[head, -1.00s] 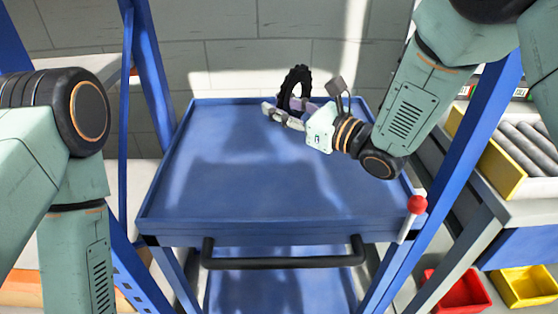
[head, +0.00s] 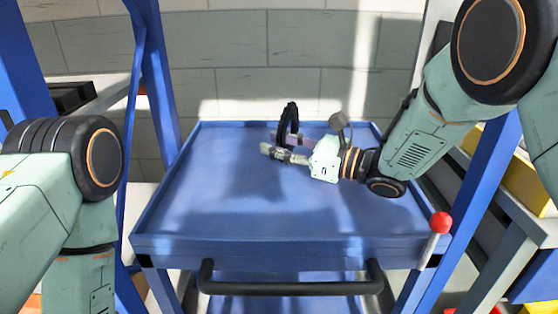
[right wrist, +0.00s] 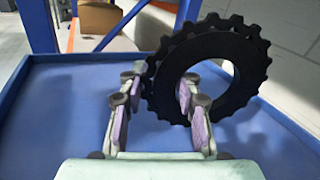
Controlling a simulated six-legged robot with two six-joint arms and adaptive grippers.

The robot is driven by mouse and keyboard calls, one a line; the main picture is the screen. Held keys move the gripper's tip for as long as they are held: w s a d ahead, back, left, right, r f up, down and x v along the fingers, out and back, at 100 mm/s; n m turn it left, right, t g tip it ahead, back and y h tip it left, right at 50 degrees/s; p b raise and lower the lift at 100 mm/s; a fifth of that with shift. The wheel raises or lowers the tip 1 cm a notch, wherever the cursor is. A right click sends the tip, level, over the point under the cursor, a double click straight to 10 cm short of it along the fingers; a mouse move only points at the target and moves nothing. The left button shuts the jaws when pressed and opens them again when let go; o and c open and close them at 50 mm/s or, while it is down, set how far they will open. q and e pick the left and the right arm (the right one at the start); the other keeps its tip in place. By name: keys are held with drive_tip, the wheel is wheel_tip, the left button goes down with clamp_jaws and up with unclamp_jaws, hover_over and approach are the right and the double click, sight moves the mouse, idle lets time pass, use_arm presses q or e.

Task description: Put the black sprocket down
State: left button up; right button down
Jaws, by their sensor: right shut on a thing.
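The black sprocket (head: 291,118) is a toothed ring, upright and nearly edge-on in the head view, near the back edge of the blue tray top (head: 225,205) of the cart. It also shows in the right wrist view (right wrist: 248,82) as a broad ring with an open centre. My right gripper (head: 279,147) is shut on the sprocket's rim, with purple-padded fingers (right wrist: 160,103) on either side of it. I cannot tell whether the sprocket's lower edge touches the tray. My left arm shows at the left, but its gripper is out of frame.
The tray top is otherwise bare, with a low raised rim. A black handle (head: 290,284) runs along its front, and a red-knobbed lever (head: 440,224) stands at its right front corner. Blue posts rise on both sides. A pale block wall (head: 240,95) is behind.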

sight(278, 181)
wheel_tip(278, 181, down, 3)
drive_tip(key=shift+r+b, duration=0.1)
drive_tip(key=shift+b, duration=0.3)
drive_tip(key=shift+w, duration=0.15)
drive_tip(key=shift+f, duration=0.2)
drive_tip(key=c, duration=0.9)
unclamp_jaws()
drive_tip(key=shift+c, duration=0.2)
